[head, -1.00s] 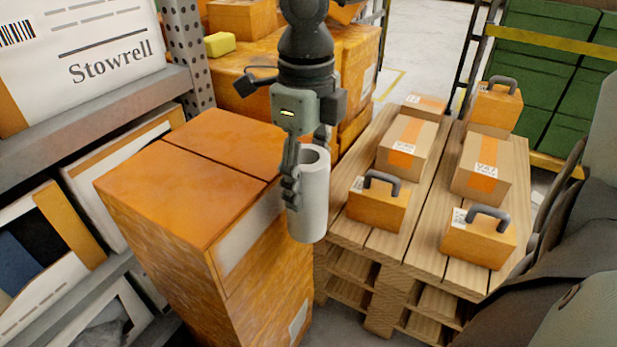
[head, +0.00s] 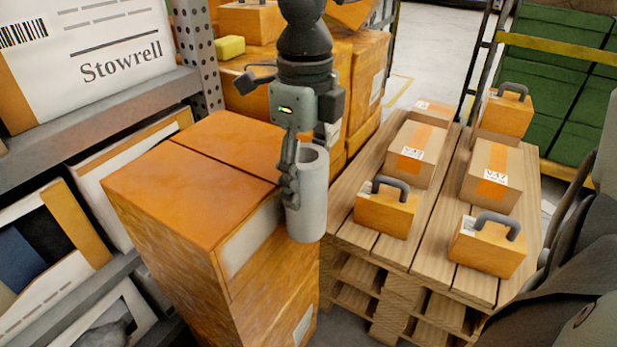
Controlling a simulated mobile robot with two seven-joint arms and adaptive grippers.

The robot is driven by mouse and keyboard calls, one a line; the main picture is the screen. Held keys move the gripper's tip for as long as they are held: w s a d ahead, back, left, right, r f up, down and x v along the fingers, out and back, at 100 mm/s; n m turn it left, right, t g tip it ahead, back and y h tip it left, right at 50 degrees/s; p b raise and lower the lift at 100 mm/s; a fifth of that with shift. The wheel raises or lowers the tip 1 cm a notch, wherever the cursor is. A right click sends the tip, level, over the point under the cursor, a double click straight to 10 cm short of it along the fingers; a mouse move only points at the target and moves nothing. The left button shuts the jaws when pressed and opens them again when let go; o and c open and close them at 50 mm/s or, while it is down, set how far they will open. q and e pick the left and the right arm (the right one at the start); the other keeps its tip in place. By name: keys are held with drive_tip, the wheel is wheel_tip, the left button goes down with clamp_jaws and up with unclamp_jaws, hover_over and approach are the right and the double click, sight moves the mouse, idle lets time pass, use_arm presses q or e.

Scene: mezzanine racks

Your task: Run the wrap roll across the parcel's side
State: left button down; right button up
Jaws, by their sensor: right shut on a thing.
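The wrap roll (head: 314,200) is a pale grey hollow cylinder, held upright with its open end up. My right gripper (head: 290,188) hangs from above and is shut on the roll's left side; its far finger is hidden. The parcel (head: 205,185) is a tall orange stack of boxes with a glossy, film-like surface, left of the roll. A pale strip (head: 248,238) runs along the upper part of its right-facing side and ends near the roll. I cannot tell whether roll and parcel touch. My left gripper is not in view.
A wooden pallet (head: 375,238) with several orange and brown boxes stands close on the right. A grey shelf rack (head: 95,113) with large cartons is at the left. More wrapped orange boxes (head: 368,70) stand behind. Clear floor shows at the back.

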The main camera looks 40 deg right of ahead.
drive_tip(key=shift+w+a, duration=0.1)
drive_tip(key=shift+w, duration=0.2)
drive_tip(key=shift+s+a+b, duration=0.8)
drive_tip(key=shift+a+b, duration=0.6)
drive_tip(key=shift+a, duration=0.45)
drive_tip(key=shift+w+d+r+b, duration=0.1)
drive_tip(key=shift+w+d, duration=0.2)
drive_tip(key=shift+d, duration=0.3)
drive_tip(key=shift+w+d+f+b, duration=0.1)
drive_tip(key=shift+w+d, duration=0.2)
drive_tip(key=shift+d, duration=0.35)
drive_tip(key=shift+w+d+r+b, duration=0.1)
drive_tip(key=shift+w+d, duration=0.2)
drive_tip(key=shift+d, duration=0.3)
